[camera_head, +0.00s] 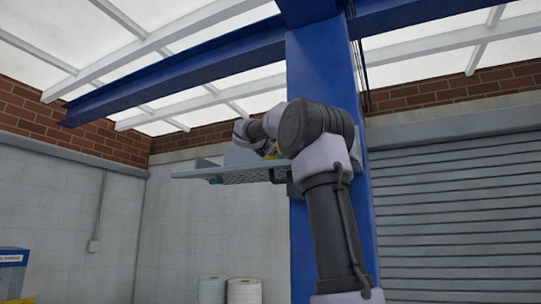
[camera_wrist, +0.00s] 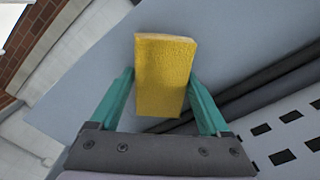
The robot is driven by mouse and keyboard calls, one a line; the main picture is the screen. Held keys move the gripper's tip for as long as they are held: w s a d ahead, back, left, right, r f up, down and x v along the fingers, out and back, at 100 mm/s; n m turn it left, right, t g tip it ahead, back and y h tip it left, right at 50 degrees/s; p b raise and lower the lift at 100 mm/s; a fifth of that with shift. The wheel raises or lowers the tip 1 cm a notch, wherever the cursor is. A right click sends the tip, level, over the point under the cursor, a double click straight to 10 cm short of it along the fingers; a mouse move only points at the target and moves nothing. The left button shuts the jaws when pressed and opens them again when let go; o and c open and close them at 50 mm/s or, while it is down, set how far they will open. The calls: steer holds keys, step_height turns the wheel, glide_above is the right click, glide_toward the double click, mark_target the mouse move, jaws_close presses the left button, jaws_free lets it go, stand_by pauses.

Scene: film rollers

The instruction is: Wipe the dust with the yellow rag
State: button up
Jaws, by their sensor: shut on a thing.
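The yellow rag (camera_wrist: 163,70) is a thick, block-like piece in the wrist view. My gripper (camera_wrist: 160,82) has its teal fingers on either side of the rag and is shut on it. Behind the rag is a smooth grey-blue surface (camera_wrist: 235,35); I cannot tell whether the rag touches it. In the head view, my arm reaches up to a raised grey shelf (camera_head: 228,176) and hides part of it. A small yellow patch shows beside the arm there, but I cannot tell what it is. My gripper cannot be made out there. I see no dust in either view.
A blue column (camera_head: 305,75) stands right behind my arm, with blue beams overhead. Dark rails and a white slotted panel (camera_wrist: 285,145) lie close on the right in the wrist view. Two white rolls (camera_head: 244,290) stand low, below the shelf. A roller shutter (camera_head: 450,215) is at right.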

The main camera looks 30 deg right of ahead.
steer(key=shift+s+d, duration=0.75)
steer(key=shift+s, duration=0.25)
steer(key=shift+s+d, duration=0.75)
steer(key=shift+s, duration=0.25)
steer(key=shift+s+d, duration=0.75)
steer(key=shift+s, duration=0.25)
steer(key=shift+s+d, duration=1.05)
steer(key=shift+s, duration=0.15)
steer(key=shift+w+a, duration=1.7)
steer(key=shift+w, duration=0.5)
steer(key=shift+w+a, duration=1.7)
steer(key=shift+w, duration=0.5)
steer(key=shift+w+a, duration=1.7)
steer(key=shift+w, duration=0.5)
steer(key=shift+v, duration=3.05)
steer(key=shift+v, duration=1.45)
